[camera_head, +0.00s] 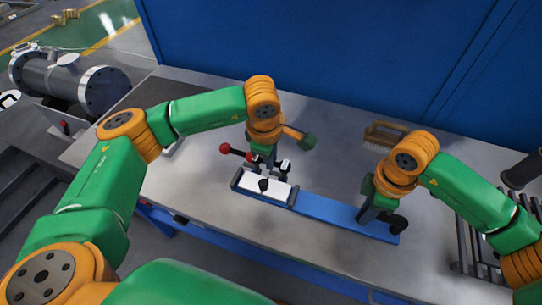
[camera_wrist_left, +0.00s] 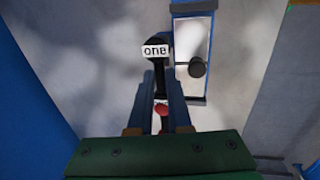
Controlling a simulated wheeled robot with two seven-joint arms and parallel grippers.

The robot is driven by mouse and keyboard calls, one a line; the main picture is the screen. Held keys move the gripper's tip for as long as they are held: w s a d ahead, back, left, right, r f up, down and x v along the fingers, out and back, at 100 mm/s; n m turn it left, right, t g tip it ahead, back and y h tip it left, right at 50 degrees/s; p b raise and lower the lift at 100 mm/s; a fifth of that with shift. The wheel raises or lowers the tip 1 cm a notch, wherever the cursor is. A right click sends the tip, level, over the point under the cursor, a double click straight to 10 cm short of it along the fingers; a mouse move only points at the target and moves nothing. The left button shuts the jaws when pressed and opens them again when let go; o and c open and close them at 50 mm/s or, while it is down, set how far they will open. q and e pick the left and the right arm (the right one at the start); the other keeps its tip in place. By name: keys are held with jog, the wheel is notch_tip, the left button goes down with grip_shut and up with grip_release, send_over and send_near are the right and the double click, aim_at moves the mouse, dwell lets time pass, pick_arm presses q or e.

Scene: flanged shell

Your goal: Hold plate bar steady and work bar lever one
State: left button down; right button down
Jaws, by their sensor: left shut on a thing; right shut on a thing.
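The plate bar (camera_head: 325,209) is a long blue bar on the table, with a white plate (camera_head: 254,186) and a black knob at its left end. The plate and knob (camera_wrist_left: 197,67) also show in the left wrist view. Bar lever one (camera_head: 238,152) is a dark rod with a red ball and a white "one" label (camera_wrist_left: 155,51). My left gripper (camera_head: 264,163) is shut on the lever's rod, with the red ball (camera_wrist_left: 162,109) showing between its fingers. My right gripper (camera_head: 374,214) is shut on the black handle (camera_head: 398,223) at the bar's right end; its fingertips are partly hidden.
A wooden brush (camera_head: 386,132) lies behind my right gripper. A tool with an orange handle and green head (camera_head: 308,141) shows behind my left wrist. A dark rack (camera_head: 478,245) stands at the right. A blue wall closes the back.

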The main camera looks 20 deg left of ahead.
pick_arm(q)
jog(key=shift+s, duration=0.1)
dwell(0.6)
jog(key=n, duration=0.1)
jog(key=s+n, duration=0.1)
jog(key=n, duration=0.1)
jog(key=shift+d+n+y, duration=0.2)
jog(key=shift+n+y, duration=0.1)
jog(key=n, duration=0.3)
jog(key=shift+s+d+n+y, duration=0.3)
jog(key=shift+s, duration=0.05)
jog(key=n, duration=0.3)
jog(key=d+n+g, duration=0.1)
jog(key=shift+s+n+y, duration=0.3)
jog(key=shift+s, duration=0.05)
jog(key=shift+s+d+n+g, duration=0.1)
jog(key=shift+d+n+g, duration=0.15)
jog(key=shift+n, duration=0.7)
jog(key=shift+d+n+g, duration=0.15)
jog(key=shift+d+n, duration=0.15)
jog(key=shift+n, duration=0.65)
jog(key=shift+d+n, duration=0.1)
jog(key=shift+n, duration=0.2)
jog(key=c, duration=0.9)
grip_release()
jog(key=shift+o, duration=0.3)
